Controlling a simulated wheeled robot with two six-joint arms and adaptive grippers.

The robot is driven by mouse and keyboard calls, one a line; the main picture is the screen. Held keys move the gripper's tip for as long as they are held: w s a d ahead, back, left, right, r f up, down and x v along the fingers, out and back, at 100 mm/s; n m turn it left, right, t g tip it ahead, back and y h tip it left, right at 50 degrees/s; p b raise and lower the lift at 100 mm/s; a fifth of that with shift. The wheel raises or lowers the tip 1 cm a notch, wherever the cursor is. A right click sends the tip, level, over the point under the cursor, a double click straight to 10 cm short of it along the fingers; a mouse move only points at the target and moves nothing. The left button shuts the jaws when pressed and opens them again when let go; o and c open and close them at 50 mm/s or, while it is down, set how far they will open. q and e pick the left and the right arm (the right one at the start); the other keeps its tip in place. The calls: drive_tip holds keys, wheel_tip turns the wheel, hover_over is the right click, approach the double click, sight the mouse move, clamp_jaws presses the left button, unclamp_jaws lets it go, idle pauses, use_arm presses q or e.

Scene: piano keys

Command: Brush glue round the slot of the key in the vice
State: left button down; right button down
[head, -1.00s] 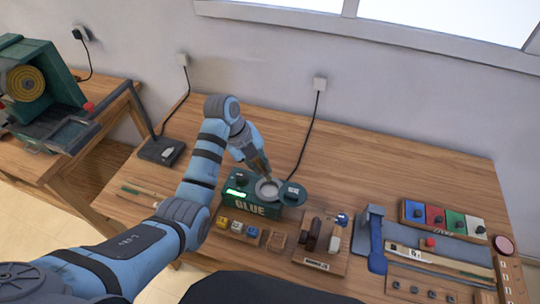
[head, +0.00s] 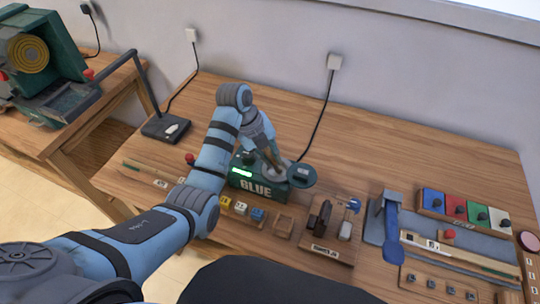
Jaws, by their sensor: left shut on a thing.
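My left gripper (head: 271,158) is over the green glue pot (head: 256,190), pointing down at its round opening. It is shut on a thin thing, which looks like the glue brush; the fingers and arm hide most of it. The pot's round dark lid (head: 301,176) is swung out to the right. A blue-handled grey tool or clamp (head: 391,230) stands on the blue-grey mat, with a long pale key (head: 462,254) beside it. I cannot tell clearly whether this is the vice, and the slot is too small to see. My right gripper is not in view.
A small board (head: 330,251) with dark and white pieces lies right of the pot. Small coloured blocks (head: 241,208) sit in front of it. A rack of coloured blocks (head: 463,208) stands at the right. A lamp (head: 167,127) is at the back left.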

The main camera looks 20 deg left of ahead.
use_arm(q)
drive_tip(key=shift+a+f, duration=0.1)
idle(0.3)
drive_tip(key=shift+f, duration=0.5)
idle(0.3)
drive_tip(key=shift+f, duration=0.1)
idle(1.4)
wheel_tip(320, 180, up, 7)
drive_tip(key=p, duration=0.7)
